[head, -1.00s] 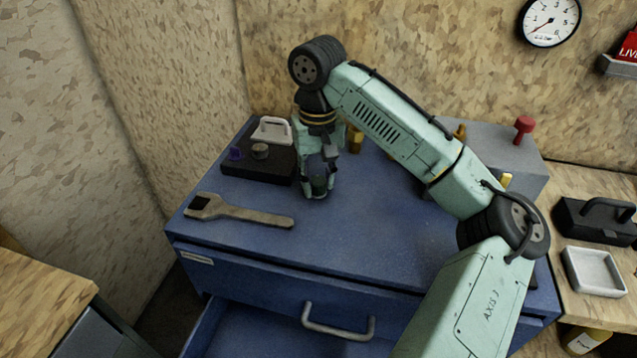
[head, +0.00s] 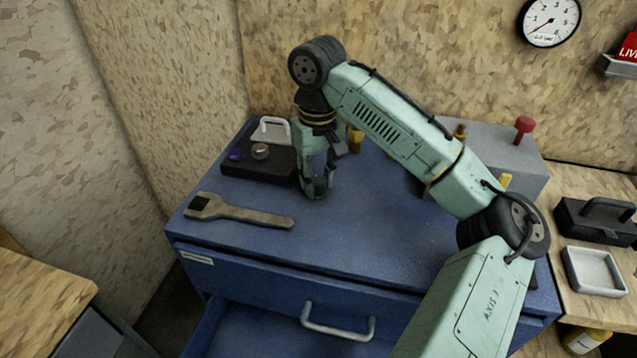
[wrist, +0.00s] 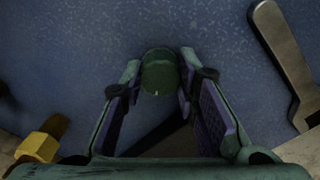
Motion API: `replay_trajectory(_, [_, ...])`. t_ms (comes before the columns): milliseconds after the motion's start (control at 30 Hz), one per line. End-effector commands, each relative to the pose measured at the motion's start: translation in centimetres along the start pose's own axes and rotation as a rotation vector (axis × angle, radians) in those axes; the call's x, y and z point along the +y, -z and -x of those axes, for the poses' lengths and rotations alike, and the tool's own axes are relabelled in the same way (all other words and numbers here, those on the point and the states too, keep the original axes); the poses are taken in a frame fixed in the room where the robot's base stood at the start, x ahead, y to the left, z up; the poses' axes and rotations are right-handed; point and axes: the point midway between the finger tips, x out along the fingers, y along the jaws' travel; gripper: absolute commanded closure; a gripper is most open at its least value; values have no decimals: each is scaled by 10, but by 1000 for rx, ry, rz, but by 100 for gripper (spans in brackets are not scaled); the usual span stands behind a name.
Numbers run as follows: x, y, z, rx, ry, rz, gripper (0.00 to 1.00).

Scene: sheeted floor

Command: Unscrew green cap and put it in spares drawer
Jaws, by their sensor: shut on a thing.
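The green cap (wrist: 160,76) shows in the wrist view between the fingertips of my gripper (head: 316,192). My gripper is shut on it and points down, low over the blue cabinet top (head: 370,225). In the head view the fingers mostly hide the cap. I cannot tell whether the cap is still threaded onto anything beneath it. An open blue drawer (head: 255,335) with a grey handle (head: 338,330) juts out at the front of the cabinet. I cannot read its label.
A wrench (head: 240,213) lies left of my gripper. Behind it, a black block (head: 255,172) bears a purple knob, a grey round part and a white handle. Brass fittings (head: 355,141) and a grey box (head: 500,150) with a red knob stand behind.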

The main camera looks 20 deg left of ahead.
Motion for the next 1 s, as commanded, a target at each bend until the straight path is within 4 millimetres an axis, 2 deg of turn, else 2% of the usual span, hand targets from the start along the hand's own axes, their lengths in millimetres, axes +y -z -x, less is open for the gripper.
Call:
replay_trajectory(800, [0,0,0,0,3,1264,100])
replay_trajectory(1000, [0,0,0,0,3,1472,100])
